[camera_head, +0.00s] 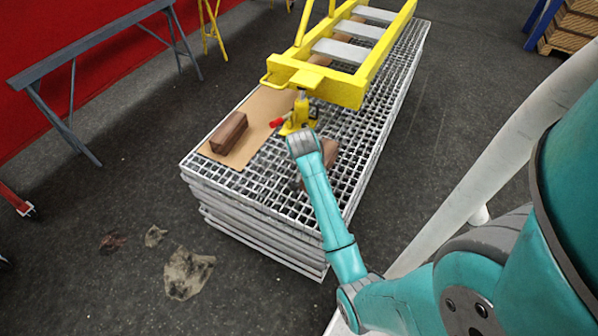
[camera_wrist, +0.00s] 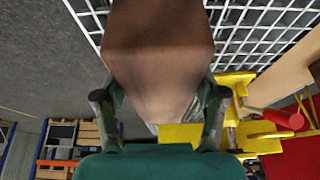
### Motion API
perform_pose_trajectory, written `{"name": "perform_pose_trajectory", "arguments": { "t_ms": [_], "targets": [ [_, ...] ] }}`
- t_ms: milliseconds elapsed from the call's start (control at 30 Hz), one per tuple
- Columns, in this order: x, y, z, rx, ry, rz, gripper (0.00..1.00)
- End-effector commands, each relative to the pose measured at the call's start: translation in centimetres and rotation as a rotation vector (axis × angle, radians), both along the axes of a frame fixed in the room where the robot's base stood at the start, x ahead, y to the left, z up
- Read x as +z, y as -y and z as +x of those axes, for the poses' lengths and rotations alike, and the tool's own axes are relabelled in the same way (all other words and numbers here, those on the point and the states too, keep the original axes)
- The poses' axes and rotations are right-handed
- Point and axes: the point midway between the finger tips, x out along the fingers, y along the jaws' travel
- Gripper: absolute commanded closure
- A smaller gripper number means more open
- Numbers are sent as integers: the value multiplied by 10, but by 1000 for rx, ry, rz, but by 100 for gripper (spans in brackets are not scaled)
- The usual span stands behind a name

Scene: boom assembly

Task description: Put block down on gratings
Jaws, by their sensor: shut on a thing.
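My gripper (camera_wrist: 158,97) is shut on a brown block (camera_wrist: 158,45), with one finger on each side of it in the wrist view. In the head view this block (camera_head: 329,153) shows partly behind my arm, over the front part of the gratings (camera_head: 262,190). The wrist view shows the gratings (camera_wrist: 250,30) behind the block. I cannot tell whether the block touches them. A second brown block (camera_head: 229,133) lies on a cardboard sheet (camera_head: 262,106) at the left of the stack. My gripper's fingers are hidden in the head view.
A yellow jack (camera_head: 299,113) with a red handle stands beside my wrist, under the end of a yellow boom frame (camera_head: 345,88). A grey trestle (camera_head: 90,44) stands at the left. Open gratings show left and right of my arm. Rags (camera_head: 188,272) lie on the floor.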

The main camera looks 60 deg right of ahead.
Motion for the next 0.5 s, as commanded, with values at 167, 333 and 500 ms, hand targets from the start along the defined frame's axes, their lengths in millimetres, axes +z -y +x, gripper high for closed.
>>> {"name": "perform_pose_trajectory", "arguments": {
  "t_ms": [167,333,500],
  "targets": [
    [-25,0,0,1,0,-1,93],
    [-34,1,1,0,1,-2,93],
    [-52,0,0,0,0,0,93]
  ]
}}
